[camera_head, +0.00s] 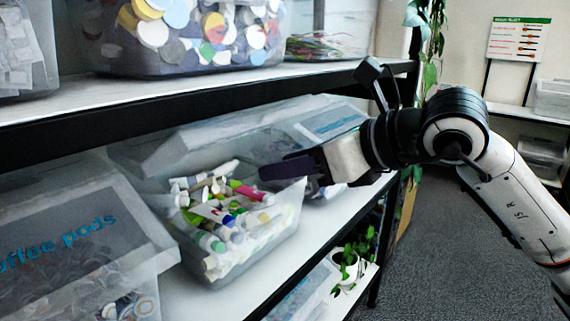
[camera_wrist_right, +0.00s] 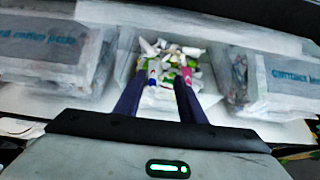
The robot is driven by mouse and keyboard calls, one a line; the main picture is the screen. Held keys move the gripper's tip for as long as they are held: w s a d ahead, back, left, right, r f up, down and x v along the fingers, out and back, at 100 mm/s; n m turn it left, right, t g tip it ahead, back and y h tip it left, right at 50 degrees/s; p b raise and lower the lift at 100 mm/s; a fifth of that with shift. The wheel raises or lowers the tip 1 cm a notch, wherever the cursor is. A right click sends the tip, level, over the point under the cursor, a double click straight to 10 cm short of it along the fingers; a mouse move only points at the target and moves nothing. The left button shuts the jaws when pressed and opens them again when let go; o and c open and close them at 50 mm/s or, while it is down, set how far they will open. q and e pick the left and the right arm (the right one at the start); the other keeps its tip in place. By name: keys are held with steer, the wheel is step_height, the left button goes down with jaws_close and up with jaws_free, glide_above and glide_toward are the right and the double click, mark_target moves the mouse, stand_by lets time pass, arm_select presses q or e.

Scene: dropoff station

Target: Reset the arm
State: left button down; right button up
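My right gripper (camera_head: 290,168) reaches in from the right over the right side of an open clear bin (camera_head: 262,245) on the middle shelf. The bin holds many tubes and small colored items. In the right wrist view my right gripper (camera_wrist_right: 160,92) has its two dark fingers spread apart, with the bin's tubes (camera_wrist_right: 168,62) showing between and beyond them. Nothing is seen held between the fingers. I cannot tell whether the fingertips touch the tubes. My left gripper is not in view.
A lidded coffee pods bin (camera_head: 85,250) stands at left, another lidded bin (camera_wrist_right: 285,85) at right. The upper shelf (camera_head: 230,92) with bins runs above my gripper. A potted plant (camera_head: 347,262) sits on the lower shelf. Carpeted floor (camera_head: 440,250) is open at right.

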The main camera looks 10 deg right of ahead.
steer(key=s+a+f+m+g+y+p, duration=0.35)
steer(key=s+a+m+y, duration=0.25)
steer(key=s+a+y, duration=0.4)
steer(key=w+d+f+m+t+h, duration=0.2)
steer(key=d+f+m+t+h, duration=0.3)
steer(key=m, duration=0.4)
steer(key=w+d+f+m+t+h+p, duration=0.1)
steer(key=w+d+f+m+t+h, duration=0.15)
steer(key=f+m, duration=0.5)
steer(key=w+d+f+m+t+h, duration=0.1)
steer(key=d+f+m+t+h, duration=0.3)
steer(key=m, duration=0.6)
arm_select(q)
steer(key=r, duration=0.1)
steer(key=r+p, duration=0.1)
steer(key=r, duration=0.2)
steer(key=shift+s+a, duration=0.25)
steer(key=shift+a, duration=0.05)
arm_select(e)
steer(key=s+d+f+m+g+h, duration=0.1)
steer(key=s+f+m+g, duration=0.3)
steer(key=s+f, duration=0.6)
steer(key=s+d+f+m+g+h, duration=0.1)
steer(key=s+f+m+g, duration=0.4)
steer(key=s+f, duration=0.5)
step_height(320, 180, down, 7)
steer(key=shift+d+r+h, duration=0.1)
steer(key=shift+d+h, duration=0.3)
steer(key=shift+h, duration=0.45)
